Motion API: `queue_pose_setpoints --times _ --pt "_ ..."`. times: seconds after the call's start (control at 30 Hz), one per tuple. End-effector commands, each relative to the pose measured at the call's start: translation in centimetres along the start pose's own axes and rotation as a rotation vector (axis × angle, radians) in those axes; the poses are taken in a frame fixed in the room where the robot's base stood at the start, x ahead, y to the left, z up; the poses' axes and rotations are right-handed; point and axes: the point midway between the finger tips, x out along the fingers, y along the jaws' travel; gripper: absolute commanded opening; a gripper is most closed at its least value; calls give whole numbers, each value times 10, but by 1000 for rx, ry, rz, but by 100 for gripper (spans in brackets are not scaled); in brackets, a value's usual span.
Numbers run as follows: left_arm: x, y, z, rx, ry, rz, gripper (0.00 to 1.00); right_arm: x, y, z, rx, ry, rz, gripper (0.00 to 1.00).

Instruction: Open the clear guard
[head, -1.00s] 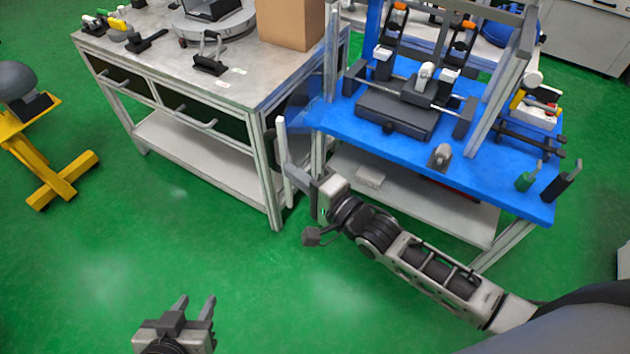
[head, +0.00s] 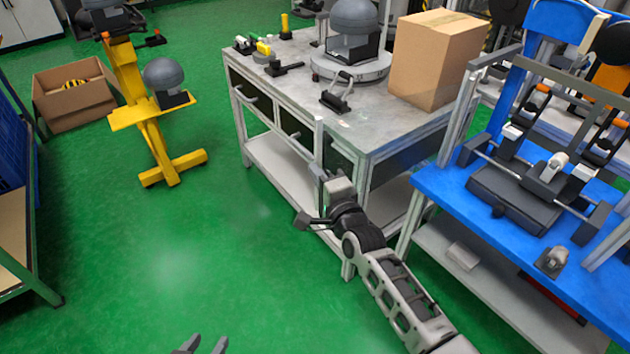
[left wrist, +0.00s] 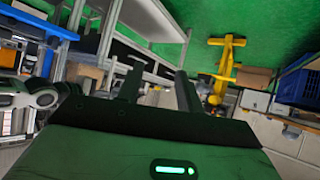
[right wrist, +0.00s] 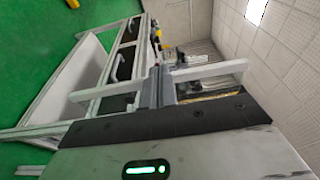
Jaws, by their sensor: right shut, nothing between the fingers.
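The drop tower's blue table (head: 510,235) stands at the right of the head view, with a dark block on rods and a metal frame above. The clear guard's sheet is hard to make out. A pale upright bar (head: 318,146), apparently its edge or handle, stands well left of the tower, in front of the grey bench. My right gripper (head: 318,172) is shut and empty at the bar's lower end. In the right wrist view its fingers (right wrist: 160,86) are beside a pale bar (right wrist: 210,71); contact is unclear. My left gripper (head: 203,345) is open and empty, low over the floor.
The grey bench (head: 385,130) with drawers stands behind my right gripper and carries a cardboard box (head: 435,60). A yellow stand (head: 150,120) and an open carton (head: 75,95) are at the left. The green floor between is clear.

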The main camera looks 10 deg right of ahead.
Motion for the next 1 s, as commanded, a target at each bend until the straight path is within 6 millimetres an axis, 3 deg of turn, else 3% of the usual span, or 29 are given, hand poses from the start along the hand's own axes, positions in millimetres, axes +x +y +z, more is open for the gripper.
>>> queue_pose_setpoints --times 0.33,0.47,1.0 --pt "-1 0 3 -1 -7 0 36 -1 0 1 0 -2 -1 0" --pt "-1 0 3 0 -9 -1 36 -11 0 1 1 -2 1 0" --pt "-2 0 7 6 -24 -5 36 -130 1 0 0 -2 2 0"
